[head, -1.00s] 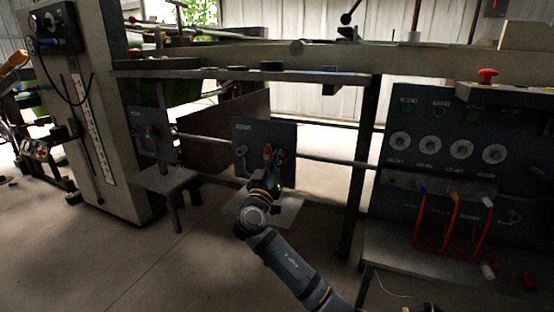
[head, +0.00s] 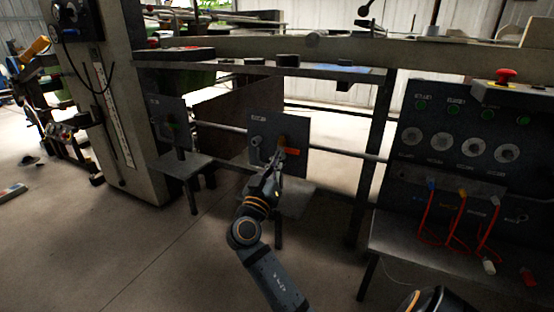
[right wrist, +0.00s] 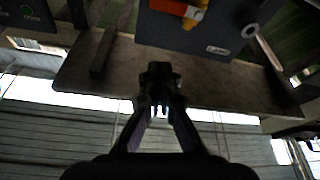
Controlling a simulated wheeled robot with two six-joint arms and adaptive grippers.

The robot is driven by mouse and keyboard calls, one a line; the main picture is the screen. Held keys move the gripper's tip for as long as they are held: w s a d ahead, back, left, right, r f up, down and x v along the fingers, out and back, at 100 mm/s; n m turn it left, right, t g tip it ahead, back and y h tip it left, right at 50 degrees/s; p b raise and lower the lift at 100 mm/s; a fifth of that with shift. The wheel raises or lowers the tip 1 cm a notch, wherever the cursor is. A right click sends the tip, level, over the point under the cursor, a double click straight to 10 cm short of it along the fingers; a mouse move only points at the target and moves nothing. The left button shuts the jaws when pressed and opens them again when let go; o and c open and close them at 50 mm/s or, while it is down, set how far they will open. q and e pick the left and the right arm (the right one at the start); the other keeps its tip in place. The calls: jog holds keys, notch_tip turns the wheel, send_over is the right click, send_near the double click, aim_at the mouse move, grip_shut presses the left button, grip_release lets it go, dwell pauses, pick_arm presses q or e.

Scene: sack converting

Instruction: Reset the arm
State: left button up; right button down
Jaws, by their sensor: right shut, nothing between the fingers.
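My right gripper (head: 277,166) is in front of the small dark panel (head: 298,134) in the middle of the head view. It is shut and empty, with its tips just below an orange-brown knob (head: 281,142) on that panel. Whether the tips touch the panel is hard to tell. In the right wrist view the shut fingers (right wrist: 160,88) point up the picture. The dark panel (right wrist: 225,22) with a red and yellow part (right wrist: 182,10) is at the top there, apart from the fingers. My left gripper is not in view.
A control cabinet (head: 410,118) with dials, red cables (head: 455,222) and a red button (head: 507,74) stands at the right. A small grey stand (head: 182,165) is left of the panel. A rail (head: 345,152) runs across. The floor at lower left is clear.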

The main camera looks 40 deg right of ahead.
jog(key=shift+s+a+f, duration=0.15)
jog(key=shift+s+a, duration=0.05)
jog(key=shift+a, duration=0.2)
